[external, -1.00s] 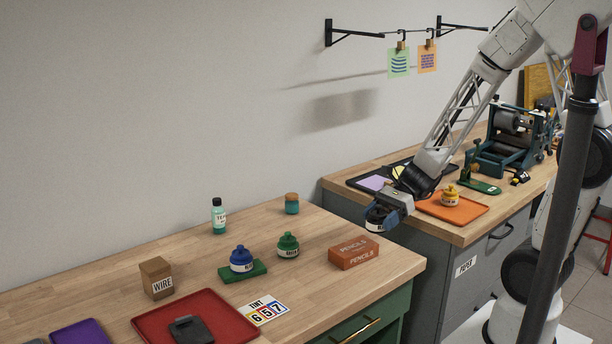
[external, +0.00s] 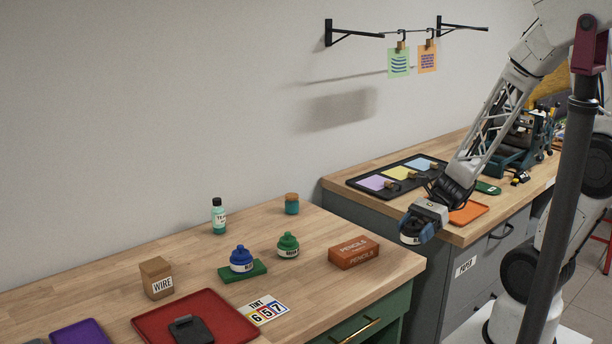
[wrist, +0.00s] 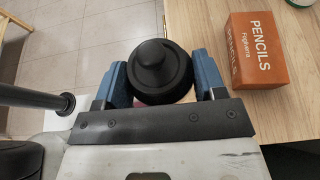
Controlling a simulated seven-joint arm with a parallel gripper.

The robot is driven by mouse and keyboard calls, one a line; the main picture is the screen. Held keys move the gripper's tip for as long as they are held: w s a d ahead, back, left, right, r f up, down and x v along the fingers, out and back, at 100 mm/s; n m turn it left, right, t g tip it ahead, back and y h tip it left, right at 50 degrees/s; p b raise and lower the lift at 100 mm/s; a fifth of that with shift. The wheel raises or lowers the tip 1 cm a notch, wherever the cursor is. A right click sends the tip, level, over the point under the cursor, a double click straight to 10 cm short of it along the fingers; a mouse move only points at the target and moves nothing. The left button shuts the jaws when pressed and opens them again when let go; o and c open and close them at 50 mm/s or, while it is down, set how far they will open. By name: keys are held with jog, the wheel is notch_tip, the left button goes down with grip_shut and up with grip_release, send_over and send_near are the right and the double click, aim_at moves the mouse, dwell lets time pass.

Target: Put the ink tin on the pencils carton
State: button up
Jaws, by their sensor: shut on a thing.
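The ink tin (wrist: 163,70) is dark, round and topped with a black knob. It sits between the blue fingers of my gripper (wrist: 160,82), which is shut on it; in the external view the tin (external: 410,239) shows only partly, with a pale label. The pencils carton (external: 354,253) is an orange-brown box on the wooden bench, near its right end; it also shows right of my gripper in the wrist view (wrist: 257,50). My gripper (external: 417,227) holds the tin in the air, right of the carton and apart from it. The carton's top is bare.
Blue (external: 241,258) and green (external: 288,245) tins stand left of the carton, the blue one on a green block. A teal jar (external: 292,204) and a bottle (external: 218,216) stand behind. Floor (wrist: 75,45) shows beside the bench edge. An orange tray (external: 468,213) lies on the other counter.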

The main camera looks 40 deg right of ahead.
jog(key=shift+w, duration=0.15)
send_over(357, 245)
jog(key=shift+a+f, duration=0.15)
jog(key=shift+f, duration=0.6)
jog(key=shift+f, duration=0.1)
jog(key=shift+f, duration=1.65)
jog(key=shift+f, duration=0.15)
jog(key=o, duration=1.2)
jog(key=shift+c, duration=0.2)
jog(key=shift+r, duration=0.2)
